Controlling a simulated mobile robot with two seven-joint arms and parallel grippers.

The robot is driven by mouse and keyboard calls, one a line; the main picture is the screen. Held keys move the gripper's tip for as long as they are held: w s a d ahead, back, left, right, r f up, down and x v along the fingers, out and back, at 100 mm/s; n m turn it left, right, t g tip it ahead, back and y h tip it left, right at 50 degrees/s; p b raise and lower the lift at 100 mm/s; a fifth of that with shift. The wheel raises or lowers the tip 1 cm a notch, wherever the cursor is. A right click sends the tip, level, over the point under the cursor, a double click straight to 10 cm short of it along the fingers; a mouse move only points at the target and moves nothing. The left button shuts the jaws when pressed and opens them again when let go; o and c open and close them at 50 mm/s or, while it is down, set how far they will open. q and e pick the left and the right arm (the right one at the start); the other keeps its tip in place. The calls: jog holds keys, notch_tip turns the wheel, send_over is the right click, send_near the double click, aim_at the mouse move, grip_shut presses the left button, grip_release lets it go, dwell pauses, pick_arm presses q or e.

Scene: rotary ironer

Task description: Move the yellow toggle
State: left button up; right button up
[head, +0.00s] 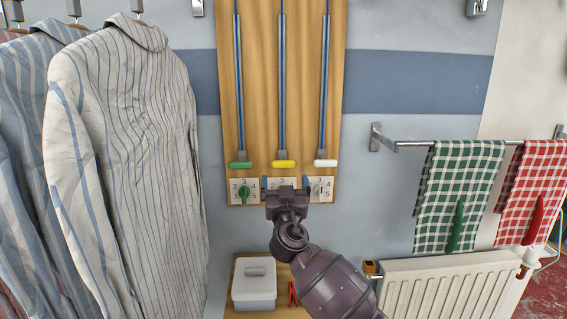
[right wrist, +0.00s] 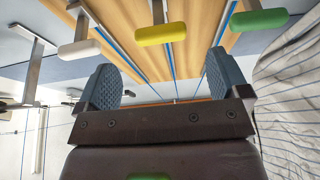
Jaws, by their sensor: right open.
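The yellow toggle (head: 283,164) is a short horizontal bar at the lower end of the middle blue line on the wooden board. It also shows in the right wrist view (right wrist: 161,34), beyond my fingertips and centred between them. My right gripper (head: 285,184) is open and empty just below the toggle, apart from it, in front of the middle number plate. Its two blue-grey padded fingers stand wide apart in the right wrist view (right wrist: 163,78). The gripper hides most of that plate. My left gripper is not in view.
A green bar (head: 240,165) and a white bar (head: 325,163) hang close on either side. Numbered plates sit below them. Striped shirts (head: 125,150) hang at left. A rail with checked towels (head: 460,190), a radiator (head: 450,290) and a lidded white box (head: 254,288) are nearby.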

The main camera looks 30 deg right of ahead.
aim_at(284, 166)
jog(key=p+x, duration=0.1)
jog(key=x, duration=0.6)
jog(key=shift+w+d, duration=0.1)
jog(key=shift+w, duration=0.05)
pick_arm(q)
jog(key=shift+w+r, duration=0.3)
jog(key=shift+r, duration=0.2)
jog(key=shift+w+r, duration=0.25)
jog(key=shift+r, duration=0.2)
